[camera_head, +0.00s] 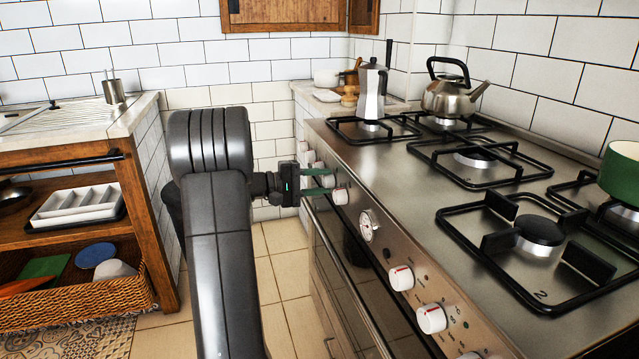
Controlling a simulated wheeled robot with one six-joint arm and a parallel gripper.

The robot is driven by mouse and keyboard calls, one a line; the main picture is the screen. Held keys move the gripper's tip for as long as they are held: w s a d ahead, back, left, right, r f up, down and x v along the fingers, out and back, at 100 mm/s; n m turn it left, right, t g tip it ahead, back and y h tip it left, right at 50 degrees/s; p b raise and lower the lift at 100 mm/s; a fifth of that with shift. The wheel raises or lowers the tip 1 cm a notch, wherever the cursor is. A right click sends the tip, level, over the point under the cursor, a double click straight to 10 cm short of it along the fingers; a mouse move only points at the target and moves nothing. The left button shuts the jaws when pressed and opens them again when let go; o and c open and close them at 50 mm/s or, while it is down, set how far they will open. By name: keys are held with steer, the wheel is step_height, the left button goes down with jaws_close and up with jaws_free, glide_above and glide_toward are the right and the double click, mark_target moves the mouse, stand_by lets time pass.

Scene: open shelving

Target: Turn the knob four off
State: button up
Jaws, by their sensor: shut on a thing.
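The stove's front panel (384,240) carries a row of white knobs. My gripper (323,182) reaches from the left to the far part of this row. Its two greenish fingers are shut on a white knob (327,181), mostly hidden between them. Another white knob (341,197) sits just nearer, beside the lower finger. I cannot read which knob is number four, nor the held knob's angle.
Nearer knobs (401,278) and (432,318) have red marks. A round dial (368,225) sits between the knob groups. The oven handle (345,275) runs below. A kettle (450,95), a moka pot (372,90) and a green pot (622,172) stand on the stovetop.

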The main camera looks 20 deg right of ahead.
steer(key=o, duration=1)
steer(key=shift+a, duration=0.1)
steer(key=w+a+p, duration=0.1)
steer(key=a+p, duration=0.2)
steer(key=a, duration=1)
steer(key=shift+a+r, duration=0.3)
steer(key=shift+r, duration=0.1)
steer(key=shift+d, duration=0.1)
steer(key=d+b, duration=0.1)
steer(key=d, duration=0.3)
steer(key=d+b, duration=0.1)
steer(key=d, duration=0.4)
steer(key=s+d+b, duration=0.1)
steer(key=d, duration=0.3)
steer(key=shift+d+f, duration=0.35)
steer(key=shift+f, duration=0.05)
steer(key=shift+a, duration=0.15)
